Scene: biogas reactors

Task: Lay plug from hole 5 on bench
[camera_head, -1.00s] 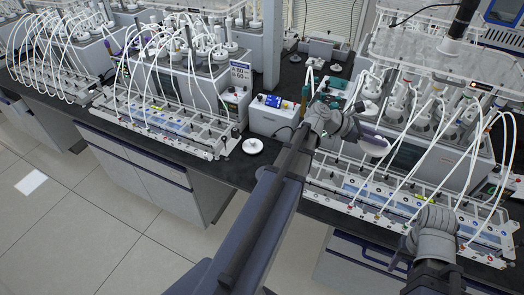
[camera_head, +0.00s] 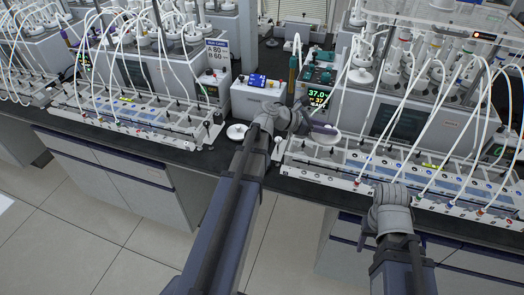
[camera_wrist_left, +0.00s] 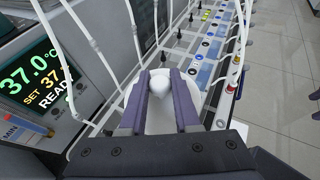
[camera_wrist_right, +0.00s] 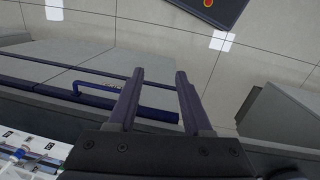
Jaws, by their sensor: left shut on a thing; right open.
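My left gripper (camera_wrist_left: 160,76) is shut on a white plug (camera_wrist_left: 158,87), with its purple fingers on either side of the rounded knob and the wide disc beneath. In the head view the held plug (camera_head: 325,138) is beside the left gripper (camera_head: 318,126), over the near left end of the right-hand rack. The black bench (camera_head: 222,160) has a bare strip to the left of it. My right gripper (camera_wrist_right: 158,78) is open and empty, pointing at the floor and cabinet fronts. Hole 5 cannot be told apart in these views.
Another white disc-shaped piece (camera_head: 237,131) lies on the bench by a white control box (camera_head: 258,96). A heater display (camera_head: 317,94) stands behind the left gripper. Racks with looping white tubes (camera_head: 130,115) and (camera_head: 440,175) stand on either side of the gap.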

